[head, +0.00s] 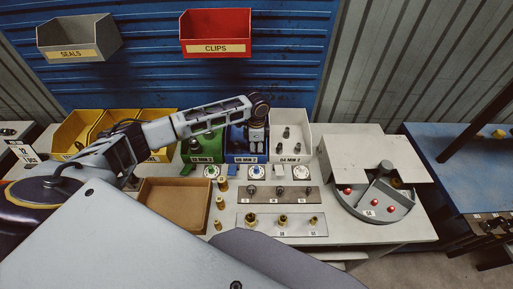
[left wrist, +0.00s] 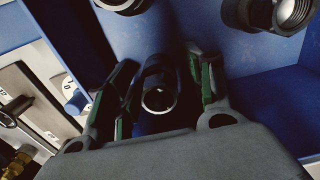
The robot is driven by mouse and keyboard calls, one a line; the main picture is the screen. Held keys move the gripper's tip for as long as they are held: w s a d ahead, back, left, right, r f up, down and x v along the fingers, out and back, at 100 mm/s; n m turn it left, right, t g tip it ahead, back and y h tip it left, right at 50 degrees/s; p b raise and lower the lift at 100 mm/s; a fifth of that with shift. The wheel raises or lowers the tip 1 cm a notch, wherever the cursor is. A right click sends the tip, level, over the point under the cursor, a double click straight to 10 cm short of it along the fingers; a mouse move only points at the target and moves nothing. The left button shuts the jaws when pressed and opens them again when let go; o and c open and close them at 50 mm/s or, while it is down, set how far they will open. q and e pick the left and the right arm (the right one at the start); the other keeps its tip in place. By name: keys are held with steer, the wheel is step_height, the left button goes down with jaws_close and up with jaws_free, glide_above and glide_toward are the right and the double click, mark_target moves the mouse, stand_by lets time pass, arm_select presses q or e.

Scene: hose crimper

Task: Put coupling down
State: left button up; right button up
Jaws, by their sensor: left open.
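My left gripper (head: 255,146) points down into the blue bin (head: 248,158) in the head view. In the left wrist view its fingers (left wrist: 162,98) with green pads stand open, one on each side of a dark hollow coupling (left wrist: 160,88). Gaps show between the coupling and both pads. The coupling is inside the blue bin, and its open end faces the camera. Other dark metal couplings (left wrist: 283,14) lie in the same bin near the top of the wrist view. In the head view the gripper hides the coupling. My right gripper is not in view.
A green bin (head: 205,150) and a white bin (head: 291,146) flank the blue one. In front are an empty brown tray (head: 172,205), fitting plates (head: 282,225), brass fittings (head: 219,203) and small dials. A grey round machine (head: 372,208) stands right.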

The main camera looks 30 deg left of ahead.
arm_select(q)
step_height(320, 180, up, 12)
steer(key=shift+r+b, duration=0.1)
steer(key=shift+b, duration=0.6)
